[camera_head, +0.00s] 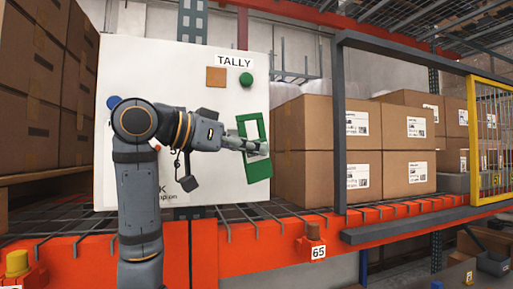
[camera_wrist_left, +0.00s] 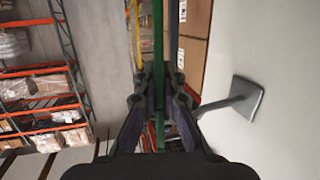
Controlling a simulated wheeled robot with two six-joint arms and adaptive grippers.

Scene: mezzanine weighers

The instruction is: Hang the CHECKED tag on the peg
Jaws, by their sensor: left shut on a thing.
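My left gripper (camera_head: 248,145) is shut on a green tag (camera_head: 258,170) with a large opening in its upper part. I cannot read any word on it. The tag hangs roughly upright, slightly tilted, in front of the right edge of a white board (camera_head: 180,70). In the left wrist view, the tag shows edge-on as a thin green strip (camera_wrist_left: 158,35) between the fingers (camera_wrist_left: 160,85). To its right, a grey peg (camera_wrist_left: 240,100) with a square plate stands at the pale board, apart from the tag. My arm hides part of the board in the head view. My right gripper is not in view.
The board carries a TALLY label (camera_head: 234,61), an orange square (camera_head: 216,77) and a green knob (camera_head: 246,80). Cardboard boxes (camera_head: 305,150) stand close to the right, and stacked boxes (camera_head: 45,80) stand left. An orange shelf beam (camera_head: 255,250) runs below.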

